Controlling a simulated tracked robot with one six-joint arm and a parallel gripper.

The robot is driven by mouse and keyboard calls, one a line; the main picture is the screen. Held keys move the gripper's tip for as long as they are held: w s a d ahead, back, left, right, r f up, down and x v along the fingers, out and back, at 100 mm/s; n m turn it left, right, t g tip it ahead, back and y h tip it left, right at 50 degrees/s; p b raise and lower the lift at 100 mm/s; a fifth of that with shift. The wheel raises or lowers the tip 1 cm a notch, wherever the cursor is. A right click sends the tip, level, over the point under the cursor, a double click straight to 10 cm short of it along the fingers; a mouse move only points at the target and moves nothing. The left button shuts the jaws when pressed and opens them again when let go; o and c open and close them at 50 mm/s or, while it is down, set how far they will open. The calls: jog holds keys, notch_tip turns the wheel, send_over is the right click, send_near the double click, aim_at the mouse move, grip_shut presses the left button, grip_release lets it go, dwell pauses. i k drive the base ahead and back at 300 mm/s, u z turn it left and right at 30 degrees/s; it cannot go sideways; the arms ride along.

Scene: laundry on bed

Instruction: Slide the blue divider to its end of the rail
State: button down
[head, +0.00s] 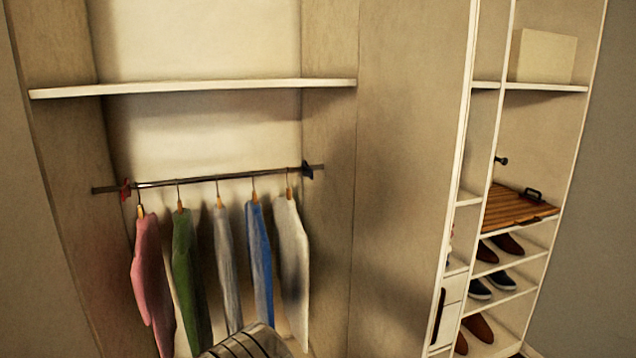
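A dark blue divider (307,170) sits on the rail (222,178) near its right end, close to the right side panel. It is to the right of all the hanging clothes and apart from the white garment's hanger. A red divider (125,191) sits near the rail's left end. No gripper fingers show in the head view. A grey ribbed rounded shape juts in at the bottom edge; I cannot tell what it is.
Between the dividers hang a pink garment (149,270), a green one (186,275), a grey one (226,265), a blue one (259,260) and a white one (291,265). A white shelf (195,87) runs above the rail. Shoe shelves stand at the right.

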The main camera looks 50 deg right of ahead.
aim_at(308, 172)
jog(key=k, duration=0.2)
jog(key=z, duration=0.55)
jog(key=i, duration=1.3)
jog(key=u, duration=0.25)
